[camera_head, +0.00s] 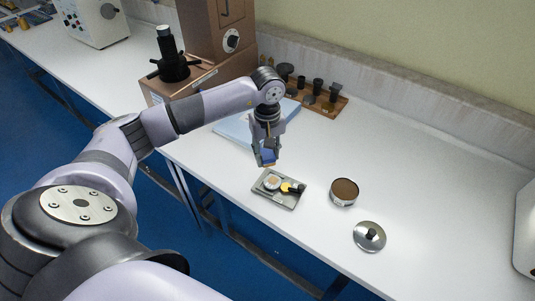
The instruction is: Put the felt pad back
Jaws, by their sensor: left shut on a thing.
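My left gripper (266,159) points down just above and behind the small metal tray (292,205). It is shut on a small tan and blue piece (268,157), most likely the felt pad, partly hidden by the fingers. The piece is clear of the table. The tray holds a pale round item (272,183) with an orange-tan middle and a yellow and black item (292,188). A round tin (344,191) with a brown inside stands open right of the tray. A round metal lid (369,237) with a black knob lies in front of it. My right gripper is not in view.
A light blue sheet (236,130) lies behind my gripper. A wooden rack (326,106) with several dark parts stands by the wall. A brown hardness tester (215,40) stands at the back left. A white machine (525,230) is at the right edge. The right of the table is clear.

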